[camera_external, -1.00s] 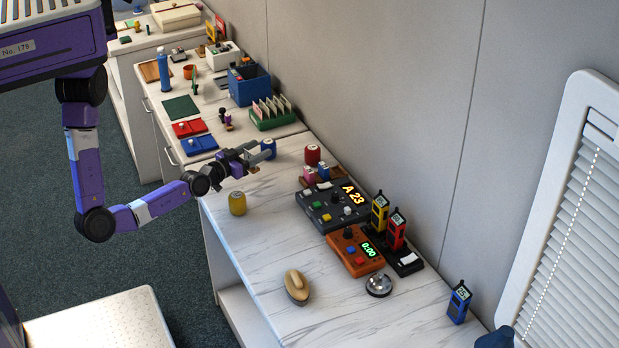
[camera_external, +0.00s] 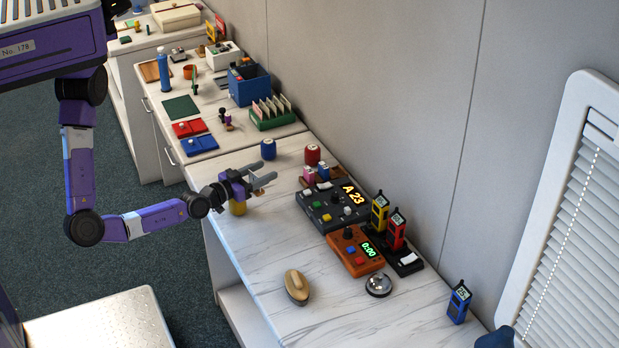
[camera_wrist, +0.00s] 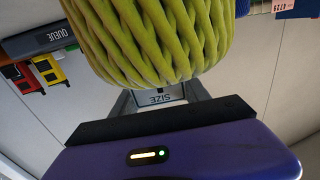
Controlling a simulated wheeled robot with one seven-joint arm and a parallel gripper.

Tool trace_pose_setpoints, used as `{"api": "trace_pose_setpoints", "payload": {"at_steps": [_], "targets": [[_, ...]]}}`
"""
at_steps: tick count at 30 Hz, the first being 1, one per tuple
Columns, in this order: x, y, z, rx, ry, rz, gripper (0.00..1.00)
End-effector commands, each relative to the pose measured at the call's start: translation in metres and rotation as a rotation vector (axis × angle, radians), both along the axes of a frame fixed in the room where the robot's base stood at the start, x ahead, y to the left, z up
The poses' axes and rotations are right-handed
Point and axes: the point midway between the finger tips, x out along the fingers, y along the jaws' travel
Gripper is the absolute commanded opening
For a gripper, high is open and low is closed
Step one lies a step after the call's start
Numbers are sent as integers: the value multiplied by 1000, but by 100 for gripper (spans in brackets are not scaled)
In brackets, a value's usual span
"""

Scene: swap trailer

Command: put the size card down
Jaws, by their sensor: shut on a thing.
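The size card (camera_wrist: 160,97) shows upside down in the wrist view, a small pale card lettered SIZE between my fingers. Most of it is hidden behind a yellow-green wound spool. My gripper (camera_external: 268,181) is shut on the card and sits above the left part of the marble-look counter (camera_external: 285,230). The card is too small to make out in the external view. The yellow spool (camera_external: 238,208) stands on the counter beneath my wrist, partly covered by it; it also fills the upper middle of the wrist view (camera_wrist: 155,40). I cannot tell whether they touch.
A blue spool (camera_external: 268,149) and a red spool (camera_external: 312,155) stand behind. The dark A 23 console (camera_external: 330,212), orange timer box (camera_external: 355,252) and coloured handsets (camera_external: 397,230) line the wall side. A brush (camera_external: 296,287) and bell (camera_external: 379,285) lie nearer. The counter's middle is clear.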

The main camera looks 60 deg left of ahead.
Motion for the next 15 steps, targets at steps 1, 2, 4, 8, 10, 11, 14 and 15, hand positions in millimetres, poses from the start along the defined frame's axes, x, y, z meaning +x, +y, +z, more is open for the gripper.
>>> {"api": "trace_pose_setpoints", "payload": {"at_steps": [1, 2, 4, 8, 10, 11, 14, 15], "targets": [[-6, -22, 4, -6, 2, -14, 15], [-9, -33, 6, -7, 3, -22, 15], [-16, -59, 15, -7, 2, -38, 15], [-31, -107, 38, -7, 1, -65, 15], [-39, -131, 55, -8, 1, -75, 15], [-42, -141, 63, -9, 1, -79, 15], [-52, -168, 91, -8, 1, -84, 15], [-55, -175, 101, -7, 1, -82, 15]]}}
